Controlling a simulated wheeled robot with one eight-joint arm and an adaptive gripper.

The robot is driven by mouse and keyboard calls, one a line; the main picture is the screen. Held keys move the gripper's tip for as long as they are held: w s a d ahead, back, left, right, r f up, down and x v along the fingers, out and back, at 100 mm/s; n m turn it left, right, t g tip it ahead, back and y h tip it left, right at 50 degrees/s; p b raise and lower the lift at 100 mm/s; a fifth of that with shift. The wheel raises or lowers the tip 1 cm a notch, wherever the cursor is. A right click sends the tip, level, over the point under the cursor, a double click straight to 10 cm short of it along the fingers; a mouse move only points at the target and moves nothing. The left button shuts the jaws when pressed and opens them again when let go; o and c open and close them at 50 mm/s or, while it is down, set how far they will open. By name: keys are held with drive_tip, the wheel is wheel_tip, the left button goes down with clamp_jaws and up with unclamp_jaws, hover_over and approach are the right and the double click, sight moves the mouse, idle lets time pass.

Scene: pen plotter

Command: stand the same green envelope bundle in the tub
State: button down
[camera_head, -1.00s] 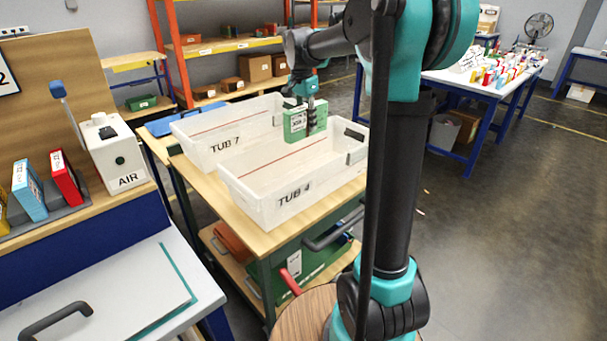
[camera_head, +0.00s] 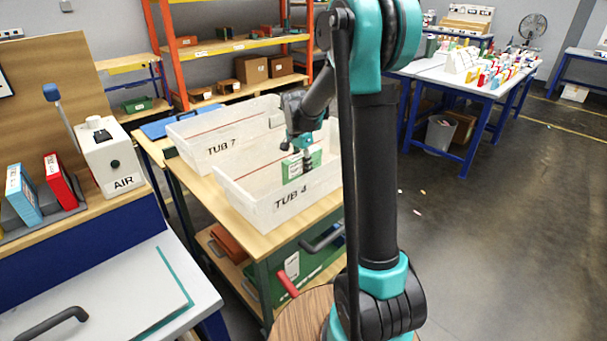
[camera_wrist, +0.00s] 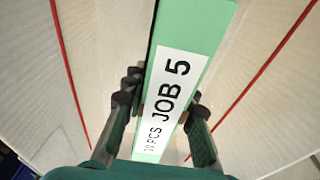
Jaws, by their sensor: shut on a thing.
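The green envelope bundle (camera_head: 295,169) is held upright by my gripper (camera_head: 306,160), inside the front tub marked TUB 4 (camera_head: 246,201). In the wrist view the bundle (camera_wrist: 197,32) has a white label reading JOB 5, and the fingers of my gripper (camera_wrist: 160,100) are shut on its two sides. Tub walls with red lines show on both sides of it. The bundle's lower edge is hidden behind the tub's front wall, so I cannot tell whether it touches the floor.
A second tub marked TUB 7 (camera_head: 196,146) stands behind on the same wooden cart top. A white AIR box (camera_head: 110,160) and a red binder (camera_head: 62,180) stand at the left. Open floor (camera_head: 480,250) lies at the right.

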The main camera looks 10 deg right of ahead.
sight(303, 173)
drive_tip(key=shift+f, duration=1.55)
drive_tip(key=shift+f, duration=0.15)
drive_tip(key=c, duration=1.2)
unclamp_jaws()
drive_tip(key=r, duration=0.4)
drive_tip(key=a+r, duration=0.1)
drive_tip(key=r, duration=0.3)
drive_tip(key=s+r, duration=0.1)
drive_tip(key=r, duration=0.3)
drive_tip(key=shift+a+r, duration=0.1)
drive_tip(key=shift+a, duration=0.15)
